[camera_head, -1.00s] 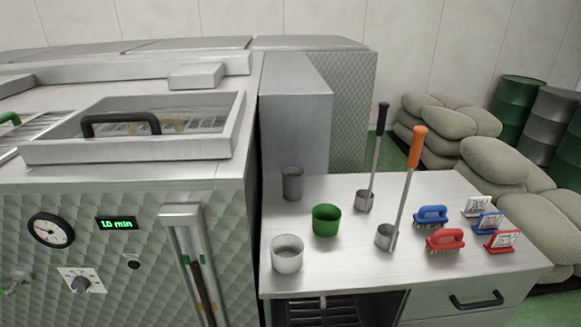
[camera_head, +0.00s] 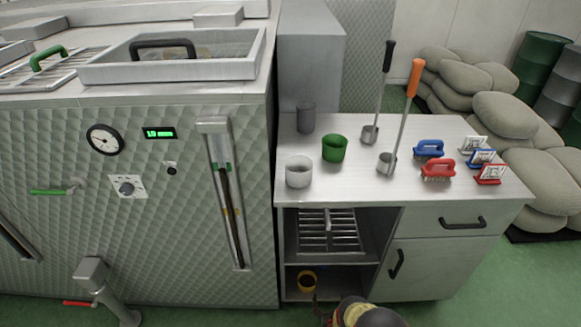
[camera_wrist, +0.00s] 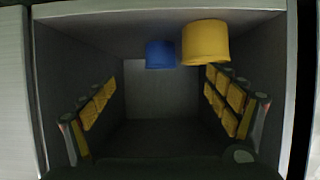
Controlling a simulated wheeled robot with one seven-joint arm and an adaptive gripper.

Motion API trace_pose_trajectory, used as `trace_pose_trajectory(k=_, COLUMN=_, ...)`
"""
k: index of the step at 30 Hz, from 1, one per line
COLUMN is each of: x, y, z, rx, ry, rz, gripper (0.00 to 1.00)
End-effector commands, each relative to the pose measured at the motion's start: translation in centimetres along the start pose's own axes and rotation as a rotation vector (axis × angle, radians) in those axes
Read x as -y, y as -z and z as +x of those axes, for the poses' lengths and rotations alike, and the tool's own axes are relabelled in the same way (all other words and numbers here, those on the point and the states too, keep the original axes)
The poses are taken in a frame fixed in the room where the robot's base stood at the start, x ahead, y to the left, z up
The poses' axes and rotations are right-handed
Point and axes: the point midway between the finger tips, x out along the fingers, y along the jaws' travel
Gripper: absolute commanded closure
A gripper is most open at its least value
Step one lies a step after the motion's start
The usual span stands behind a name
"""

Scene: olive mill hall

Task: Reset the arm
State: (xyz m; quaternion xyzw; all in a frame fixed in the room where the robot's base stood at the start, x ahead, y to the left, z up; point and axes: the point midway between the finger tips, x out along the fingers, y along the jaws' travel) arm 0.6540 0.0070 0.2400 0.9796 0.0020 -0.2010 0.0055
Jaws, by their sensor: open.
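My gripper (camera_wrist: 160,95) is open, with its two yellow-padded fingers wide apart at the left and right of the wrist view. Nothing is between them. It faces into a grey open compartment (camera_wrist: 160,12). A yellow cup (camera_wrist: 205,42) and a blue cup (camera_wrist: 160,55) show in the upper part of that view, beyond the fingers and apart from them. In the head view, part of my arm (camera_head: 360,313) shows at the bottom edge, in front of the cabinet. The fingers are not clear there.
The machine (camera_head: 150,260) stands left. Green floor is free in front.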

Motion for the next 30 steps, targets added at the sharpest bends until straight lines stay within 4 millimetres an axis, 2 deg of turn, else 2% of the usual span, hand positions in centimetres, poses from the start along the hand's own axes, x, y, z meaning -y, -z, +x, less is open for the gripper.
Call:
trace_pose_trajectory(k=5, x=0.0, y=-2.2, z=0.0, rx=0.085, ry=0.001, rz=0.001, gripper=0.12)
trace_pose_trajectory(k=11, x=0.1, y=-6.3, z=-1.5, rx=0.223, ry=0.003, rz=0.001, gripper=0.12)
trace_pose_trajectory(k=17, x=0.1, y=-11.4, z=-4.5, rx=0.392, ry=0.004, rz=0.001, gripper=0.12)
trace_pose_trajectory(k=22, x=0.1, y=-15.5, z=-8.2, rx=0.584, ry=0.006, rz=0.001, gripper=0.12)
trace_pose_trajectory(k=24, x=0.1, y=-16.1, z=-9.5, rx=0.675, ry=0.007, rz=0.001, gripper=0.12)
trace_pose_trajectory(k=26, x=0.1, y=-15.9, z=-10.6, rx=0.753, ry=0.008, rz=0.001, gripper=0.12)
trace_pose_trajectory(k=30, x=0.1, y=-13.3, z=-12.5, rx=0.907, ry=0.009, rz=0.001, gripper=0.12)
